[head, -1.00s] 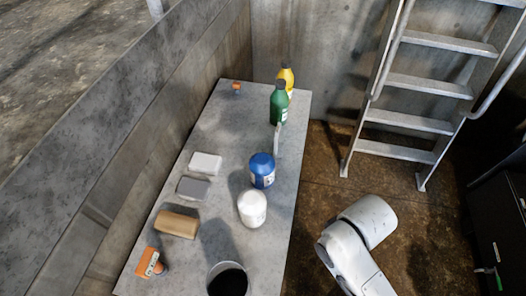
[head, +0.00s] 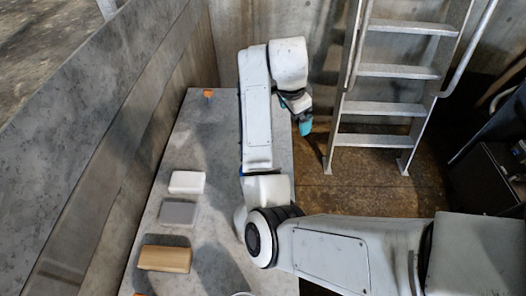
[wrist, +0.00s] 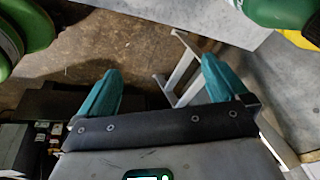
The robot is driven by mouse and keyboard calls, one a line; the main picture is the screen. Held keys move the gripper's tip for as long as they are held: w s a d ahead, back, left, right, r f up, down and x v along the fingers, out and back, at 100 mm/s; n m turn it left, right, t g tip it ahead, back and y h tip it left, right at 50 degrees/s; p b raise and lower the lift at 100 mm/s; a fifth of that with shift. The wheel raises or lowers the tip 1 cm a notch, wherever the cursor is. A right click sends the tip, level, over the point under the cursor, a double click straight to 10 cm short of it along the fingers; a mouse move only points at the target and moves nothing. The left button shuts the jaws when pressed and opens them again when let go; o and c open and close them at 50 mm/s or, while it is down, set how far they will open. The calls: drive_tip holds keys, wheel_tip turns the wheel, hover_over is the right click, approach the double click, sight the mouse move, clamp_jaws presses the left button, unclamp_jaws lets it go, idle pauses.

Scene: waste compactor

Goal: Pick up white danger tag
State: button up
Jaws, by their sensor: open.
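I cannot make out the white danger tag in either current view. My arm covers much of the table's far right part in the head view. My gripper (head: 303,122) is beyond the table's right edge in the head view, its teal fingers pointing down. In the wrist view my gripper (wrist: 161,70) is open, with nothing visible held between its two teal fingers.
The grey table (head: 205,140) holds a white block (head: 187,182), a grey block (head: 178,213) and a wooden block (head: 165,259). Green rounded shapes (wrist: 285,12) are close in both upper corners of the wrist view. A metal ladder (head: 390,108) stands right of the table.

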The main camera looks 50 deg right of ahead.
drive_tip(key=w+a+m+y+b, duration=0.2)
drive_tip(key=w+a+m+y, duration=0.1)
drive_tip(key=w+a+m, duration=0.15)
drive_tip(key=shift+m, duration=0.65)
drive_tip(key=shift+w+a+f+p, duration=0.15)
drive_tip(key=shift+w+a+f, duration=0.1)
drive_tip(key=shift+f, duration=1.35)
drive_tip(key=shift+w+a+f+p, duration=0.2)
drive_tip(key=shift+a+f, duration=0.1)
drive_tip(key=shift+f, duration=1.35)
drive_tip(key=shift+w+a+f+p, duration=0.15)
drive_tip(key=shift+w+a+f, duration=0.1)
drive_tip(key=shift+f, duration=1.35)
drive_tip(key=c, duration=1.1)
